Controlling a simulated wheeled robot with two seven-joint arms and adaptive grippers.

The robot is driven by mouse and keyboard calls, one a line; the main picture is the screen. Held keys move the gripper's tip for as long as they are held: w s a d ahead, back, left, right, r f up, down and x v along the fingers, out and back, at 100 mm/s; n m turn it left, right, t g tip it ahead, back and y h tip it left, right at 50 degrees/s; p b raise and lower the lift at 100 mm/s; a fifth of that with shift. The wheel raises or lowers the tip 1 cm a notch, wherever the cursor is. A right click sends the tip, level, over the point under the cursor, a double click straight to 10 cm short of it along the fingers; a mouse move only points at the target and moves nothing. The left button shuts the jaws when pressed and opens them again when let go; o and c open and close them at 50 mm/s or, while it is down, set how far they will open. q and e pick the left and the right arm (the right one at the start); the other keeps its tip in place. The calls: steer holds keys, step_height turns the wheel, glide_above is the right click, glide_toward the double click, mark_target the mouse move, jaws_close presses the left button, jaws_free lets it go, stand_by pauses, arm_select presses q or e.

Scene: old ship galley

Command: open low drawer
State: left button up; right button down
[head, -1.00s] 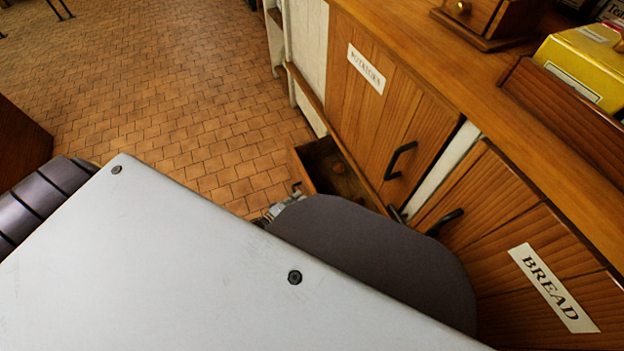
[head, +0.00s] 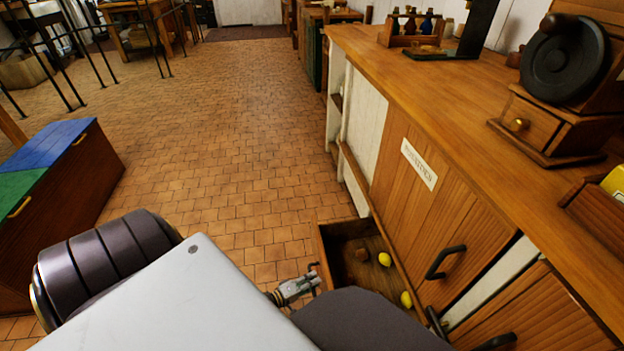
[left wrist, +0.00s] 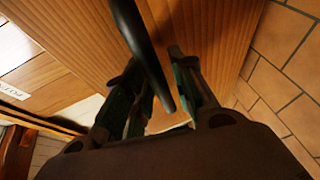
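The low drawer (head: 323,248) stands pulled out from beneath the wooden counter in the head view, with yellow round items (head: 384,259) and a brown item inside. My left gripper (head: 312,279) is at the outer side of the drawer's front. In the left wrist view, a black bar handle (left wrist: 146,50) on a wooden front passes between my left gripper's fingers (left wrist: 155,80). The fingers look apart, with a gap beside the bar. Firm contact cannot be seen. My own arm hides the near part of the drawer. My right gripper is not in view.
A labelled cupboard door (head: 425,215) with a black handle (head: 443,262) stands above and right of the drawer. A coffee grinder (head: 562,95) sits on the counter (head: 440,100). A blue and green topped chest (head: 75,190) stands at left. Tiled floor (head: 235,130) between is clear.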

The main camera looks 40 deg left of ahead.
arm_select(q)
steer(key=shift+o, duration=0.3)
steer(key=shift+s, duration=0.1)
steer(key=v, duration=1.1)
steer(key=shift+s, duration=0.4)
steer(key=shift+a+r, duration=0.1)
steer(key=shift+r, duration=0.1)
stand_by(0.6)
